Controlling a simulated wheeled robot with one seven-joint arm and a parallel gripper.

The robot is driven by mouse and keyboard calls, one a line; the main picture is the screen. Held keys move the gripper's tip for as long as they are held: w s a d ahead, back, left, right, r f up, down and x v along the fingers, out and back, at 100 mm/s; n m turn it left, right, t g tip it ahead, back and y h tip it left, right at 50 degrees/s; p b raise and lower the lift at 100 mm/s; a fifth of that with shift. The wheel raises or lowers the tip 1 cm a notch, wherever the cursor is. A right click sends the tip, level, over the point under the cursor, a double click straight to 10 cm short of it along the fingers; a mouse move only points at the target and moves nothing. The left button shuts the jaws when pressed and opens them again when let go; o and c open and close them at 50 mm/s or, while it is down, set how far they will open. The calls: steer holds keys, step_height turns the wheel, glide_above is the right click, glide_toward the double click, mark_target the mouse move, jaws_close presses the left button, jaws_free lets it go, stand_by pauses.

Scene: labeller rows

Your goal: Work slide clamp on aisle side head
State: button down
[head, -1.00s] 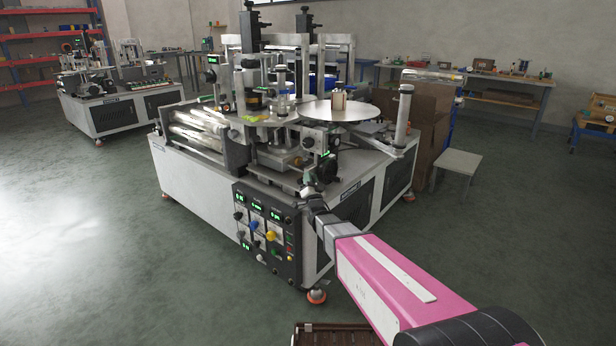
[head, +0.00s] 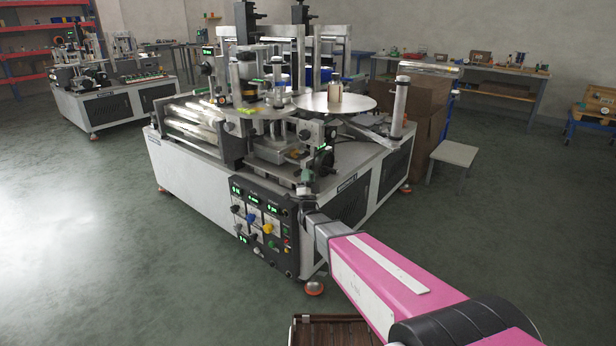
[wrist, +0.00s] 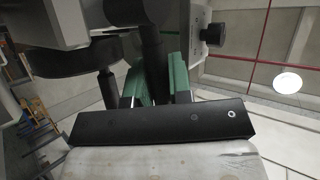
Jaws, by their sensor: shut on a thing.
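The aisle-side labelling head (head: 318,135) stands at the near corner of the labeller, above the control panel. My gripper (wrist: 157,75) shows green fingers in the wrist view, shut on a dark post-like part (wrist: 151,45), which I take to be the slide clamp. Its grip point is partly hidden by the fingers and the black palm bar. In the head view my pink arm reaches in from the lower right, and its end is small near the panel's top right corner, just below the head. A black knob (wrist: 213,34) sits to the right of the fingers in the wrist view.
The control panel (head: 262,228) with knobs and green displays is just left of my wrist. A round turntable disc (head: 325,106) and a white roller post (head: 399,108) stand behind. A brown slatted crate (head: 328,331) lies at the bottom. Open floor surrounds the labeller.

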steer(key=c, duration=1.3)
jaws_free()
steer(key=shift+s+f, duration=0.1)
steer(key=shift+s+f, duration=0.15)
steer(key=shift+f, duration=0.05)
steer(key=s, duration=1.2)
steer(key=shift+s+f, duration=0.15)
steer(key=shift+s, duration=0.05)
steer(key=shift+d, duration=0.1)
